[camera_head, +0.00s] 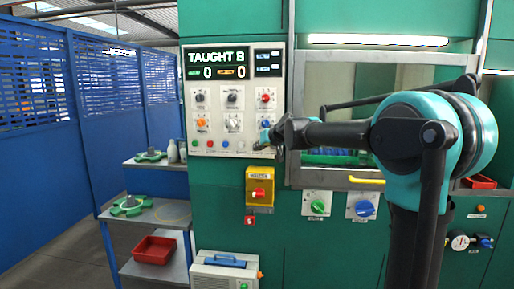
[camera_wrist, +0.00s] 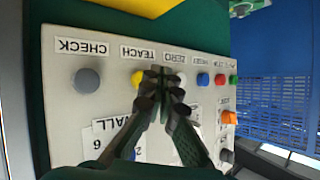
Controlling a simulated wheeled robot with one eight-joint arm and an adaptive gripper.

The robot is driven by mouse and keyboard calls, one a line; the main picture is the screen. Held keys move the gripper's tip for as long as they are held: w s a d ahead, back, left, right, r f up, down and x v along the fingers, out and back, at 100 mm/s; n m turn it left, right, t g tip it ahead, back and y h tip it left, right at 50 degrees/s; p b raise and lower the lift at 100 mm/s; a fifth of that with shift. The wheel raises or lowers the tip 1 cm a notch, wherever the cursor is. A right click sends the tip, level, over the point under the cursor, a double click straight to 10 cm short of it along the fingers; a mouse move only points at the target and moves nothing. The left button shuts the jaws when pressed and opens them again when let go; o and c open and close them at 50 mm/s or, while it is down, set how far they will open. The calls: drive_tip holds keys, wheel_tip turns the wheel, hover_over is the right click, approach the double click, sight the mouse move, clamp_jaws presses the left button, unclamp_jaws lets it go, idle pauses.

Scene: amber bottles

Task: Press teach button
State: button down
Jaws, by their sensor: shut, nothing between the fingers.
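In the wrist view the white control panel (camera_wrist: 110,95) appears upside down. Its TEACH label (camera_wrist: 137,52) stands by a yellow button (camera_wrist: 137,78), partly covered by a finger of my gripper (camera_wrist: 163,74). My gripper is shut and empty, its tips between the yellow button and the white button (camera_wrist: 181,78) by the ZERO label. I cannot tell whether the tips touch the panel. In the head view my gripper (camera_head: 265,143) is at the lower right of the panel (camera_head: 232,112), hiding buttons there. The display (camera_head: 217,65) reads "TAUGHT" and zeros.
A grey button (camera_wrist: 87,81) by CHECK lies beside the yellow one; blue (camera_wrist: 203,79), red (camera_wrist: 220,79) and green buttons lie on the other side. In the head view, a yellow box with a red switch (camera_head: 259,192) is below the panel, and a window frame is right.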

drive_tip(key=shift+s, duration=0.1)
drive_tip(key=s, duration=0.4)
drive_tip(key=shift+s+a, duration=0.1)
drive_tip(key=shift+s, duration=0.3)
idle(0.4)
drive_tip(key=s+d+f+m+g+h, duration=0.2)
drive_tip(key=s+d+f+g+h, duration=0.1)
drive_tip(key=s+d+f, duration=1.1)
drive_tip(key=s+d+f+m+g+h, duration=0.2)
drive_tip(key=s+d+f+h, duration=0.2)
drive_tip(key=s+d+f, duration=1)
drive_tip(key=s+f, duration=0.8)
drive_tip(key=shift+d+g, duration=0.3)
drive_tip(key=shift+g, duration=0.1)
